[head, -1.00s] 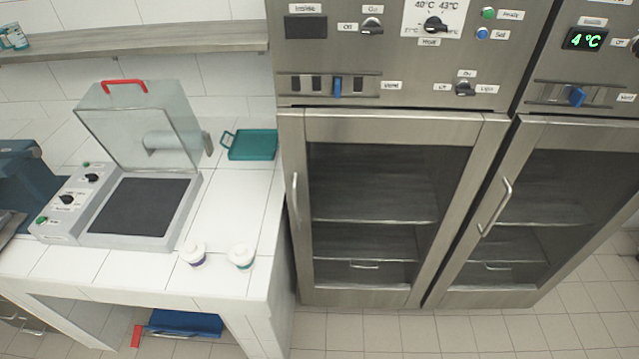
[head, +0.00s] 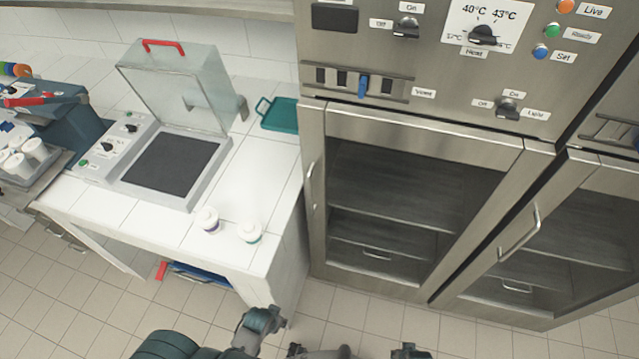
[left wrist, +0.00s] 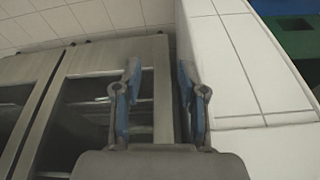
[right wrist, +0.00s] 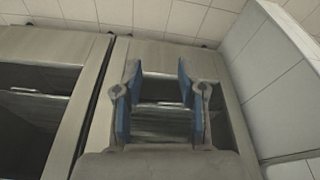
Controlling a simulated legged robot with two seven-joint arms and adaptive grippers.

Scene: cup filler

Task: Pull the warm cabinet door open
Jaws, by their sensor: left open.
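The warm cabinet (head: 325,245) is steel, with a 40/43 °C dial panel (head: 490,32) above its glass door (head: 400,190). The door is shut, and its upright handle (head: 310,187) is on the left edge. In the left wrist view, my left gripper (left wrist: 157,72) is open and empty, facing the cabinet front beside the white counter side. In the right wrist view, my right gripper (right wrist: 158,70) is open and empty in front of a cabinet door. Neither gripper touches a handle. Parts of my arms show at the head view's bottom edge; the fingers are not clear there.
A white tiled counter (head: 240,185) stands left of the cabinet, bearing a lidded device (head: 175,165), two small jars and a teal tray (head: 280,114). A second cabinet door (head: 570,235) is at the right. The tiled floor in front is clear.

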